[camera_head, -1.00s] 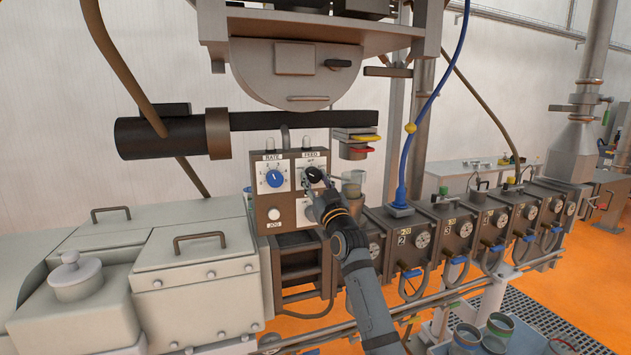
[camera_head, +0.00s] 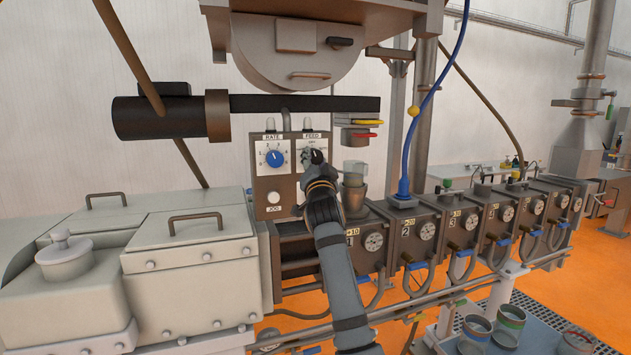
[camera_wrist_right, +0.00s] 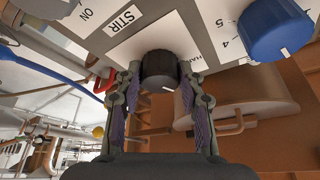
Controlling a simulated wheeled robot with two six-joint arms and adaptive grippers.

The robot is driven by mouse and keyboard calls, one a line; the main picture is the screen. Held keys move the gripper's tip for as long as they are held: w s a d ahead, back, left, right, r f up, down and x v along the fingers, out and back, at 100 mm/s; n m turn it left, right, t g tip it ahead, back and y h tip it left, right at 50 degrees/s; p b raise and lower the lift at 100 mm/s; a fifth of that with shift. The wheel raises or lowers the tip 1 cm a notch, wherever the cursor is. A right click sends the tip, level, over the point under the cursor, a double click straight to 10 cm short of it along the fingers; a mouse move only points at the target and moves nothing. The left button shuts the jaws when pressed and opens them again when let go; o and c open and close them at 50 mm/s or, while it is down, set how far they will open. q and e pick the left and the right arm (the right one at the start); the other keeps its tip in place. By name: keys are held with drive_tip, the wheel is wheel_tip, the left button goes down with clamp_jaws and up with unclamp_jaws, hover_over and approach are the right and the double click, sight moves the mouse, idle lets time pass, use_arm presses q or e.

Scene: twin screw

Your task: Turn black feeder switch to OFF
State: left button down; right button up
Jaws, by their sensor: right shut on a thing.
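The black feeder switch (camera_head: 318,156) is a round knob under the FEED label on the control box; my gripper hides most of it in the head view. In the right wrist view the black knob (camera_wrist_right: 158,68) shows clearly, with a small white mark on its lower edge. My right gripper (camera_head: 310,159) is at the knob. In the right wrist view its two fingers (camera_wrist_right: 160,84) lie on either side of the knob, shut on it. The OFF marking cannot be made out. My left gripper is not in view.
The blue RATE dial (camera_head: 274,158) sits left of the switch, with the white JOG button (camera_head: 273,197) below it. A glass-topped cup (camera_head: 354,175) stands close to the right of my arm. A STIR plate (camera_wrist_right: 118,24) shows in the wrist view.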

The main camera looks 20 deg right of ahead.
drive_tip(key=shift+a+f+m+g+h+b, duration=0.1)
drive_tip(key=shift+m+g+h+b, duration=0.3)
drive_tip(key=shift+m, duration=0.6)
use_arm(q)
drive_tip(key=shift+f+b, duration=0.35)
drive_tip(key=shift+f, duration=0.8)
use_arm(e)
drive_tip(key=shift+m+g+h, duration=0.4)
drive_tip(key=shift+m, duration=1)
drive_tip(key=shift+r, duration=0.2)
drive_tip(key=o, duration=1.2)
